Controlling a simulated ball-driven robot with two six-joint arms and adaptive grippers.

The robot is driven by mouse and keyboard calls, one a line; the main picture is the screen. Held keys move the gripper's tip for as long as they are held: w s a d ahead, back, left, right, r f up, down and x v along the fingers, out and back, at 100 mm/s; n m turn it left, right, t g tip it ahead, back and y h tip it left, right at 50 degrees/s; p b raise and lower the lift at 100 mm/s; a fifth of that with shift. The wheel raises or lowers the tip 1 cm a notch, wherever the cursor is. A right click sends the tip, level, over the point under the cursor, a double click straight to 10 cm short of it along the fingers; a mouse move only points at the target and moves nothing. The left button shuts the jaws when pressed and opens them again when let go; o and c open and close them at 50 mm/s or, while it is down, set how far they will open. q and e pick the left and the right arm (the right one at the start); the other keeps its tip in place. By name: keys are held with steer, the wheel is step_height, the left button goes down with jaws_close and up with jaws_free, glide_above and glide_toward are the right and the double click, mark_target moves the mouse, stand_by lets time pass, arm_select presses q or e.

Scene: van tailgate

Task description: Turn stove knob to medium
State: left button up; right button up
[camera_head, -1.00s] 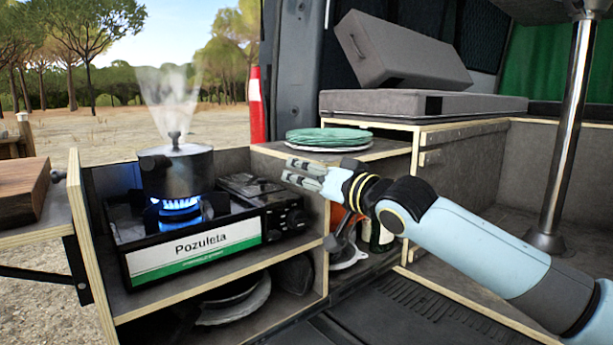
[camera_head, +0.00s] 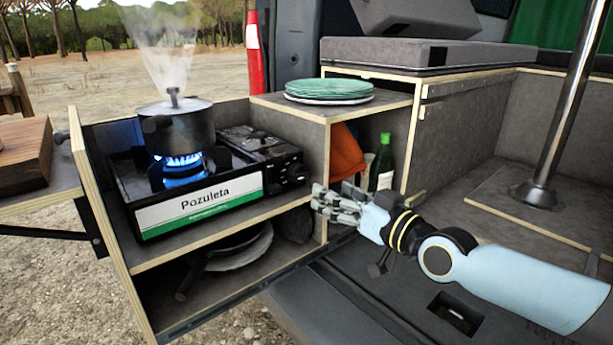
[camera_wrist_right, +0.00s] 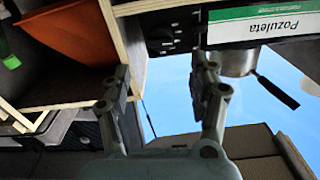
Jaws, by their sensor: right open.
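The black gas stove (camera_head: 200,190) with a white and green "Pozuleta" label sits on the upper shelf of the pull-out unit. Its control knob (camera_head: 297,173) is on the front panel at the right end. A blue flame (camera_head: 183,165) burns under a steaming pot (camera_head: 178,128). My right gripper (camera_head: 318,203) is open and empty, in front of the unit, below and right of the knob and apart from it. The right wrist view shows the stove's dark knob panel (camera_wrist_right: 172,35) beyond the open fingers (camera_wrist_right: 160,88), with the label upside down. My left gripper is not in view.
Stacked green plates (camera_head: 328,90) lie on the raised shelf right of the stove. An orange item (camera_head: 346,152) and a green bottle (camera_head: 382,165) stand in the compartment below. A wooden board (camera_head: 25,155) lies at left.

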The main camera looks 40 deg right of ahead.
mark_target(305, 177)
steer(key=w+b, duration=0.1)
steer(key=w, duration=0.1)
steer(key=w+b, duration=0.1)
steer(key=w, duration=0.2)
steer(key=w+b, duration=0.1)
steer(key=w, duration=0.2)
steer(key=shift+a+f, duration=0.15)
steer(key=shift+a, duration=0.15)
steer(key=shift+w+a, duration=0.1)
steer(key=shift+w, duration=0.4)
